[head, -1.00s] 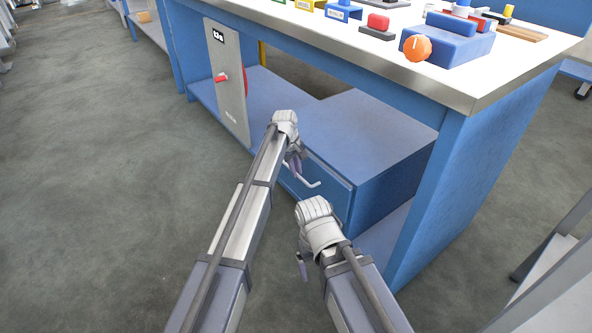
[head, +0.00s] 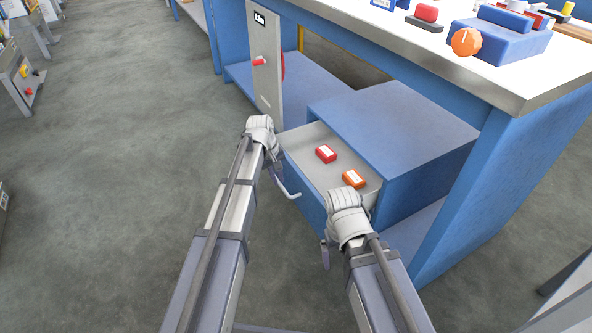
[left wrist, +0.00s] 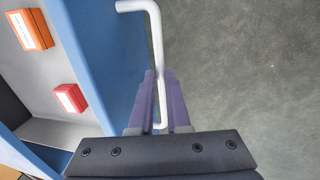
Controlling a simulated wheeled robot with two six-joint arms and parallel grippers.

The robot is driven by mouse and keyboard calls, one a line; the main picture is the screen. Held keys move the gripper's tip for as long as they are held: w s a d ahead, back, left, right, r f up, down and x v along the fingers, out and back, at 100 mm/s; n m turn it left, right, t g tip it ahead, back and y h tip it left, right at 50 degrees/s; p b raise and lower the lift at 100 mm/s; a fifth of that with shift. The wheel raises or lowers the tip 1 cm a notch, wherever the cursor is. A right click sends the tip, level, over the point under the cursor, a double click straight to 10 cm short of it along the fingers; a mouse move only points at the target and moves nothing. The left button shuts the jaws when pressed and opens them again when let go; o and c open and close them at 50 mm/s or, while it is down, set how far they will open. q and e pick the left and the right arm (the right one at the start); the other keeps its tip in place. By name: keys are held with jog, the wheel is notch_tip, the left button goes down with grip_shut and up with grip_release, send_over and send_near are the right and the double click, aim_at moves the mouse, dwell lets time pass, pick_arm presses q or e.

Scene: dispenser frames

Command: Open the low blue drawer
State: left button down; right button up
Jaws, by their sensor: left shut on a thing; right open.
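The low blue drawer (head: 304,194) stands pulled out of its blue cabinet (head: 400,125) under the bench, with its grey inside showing. Its pale bar handle (head: 290,190) is on the front. My left gripper (head: 275,172) is at the handle's left end. In the left wrist view its purple fingers (left wrist: 160,100) are shut on the handle (left wrist: 156,40). A red block (head: 326,154) and an orange block (head: 353,179) lie inside the drawer. My right gripper (head: 325,255) is open and empty, in front of the drawer's right end, its fingers partly hidden.
The white bench top (head: 380,30) overhangs the cabinet, with an orange knob (head: 466,41) near its edge. A grey panel with a red handle (head: 266,70) stands left of the drawer. The floor (head: 130,170) in front and left is clear.

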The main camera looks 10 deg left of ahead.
pick_arm(q)
jog(key=s+a, duration=0.3)
jog(key=a, duration=0.2)
jog(key=shift+s, duration=0.25)
jog(key=c, duration=0.9)
grip_release()
jog(key=r+p, duration=0.5)
jog(key=s+a+r+p, duration=0.1)
jog(key=r+p, duration=0.1)
jog(key=shift+r+p, duration=0.35)
jog(key=shift+p, duration=0.05)
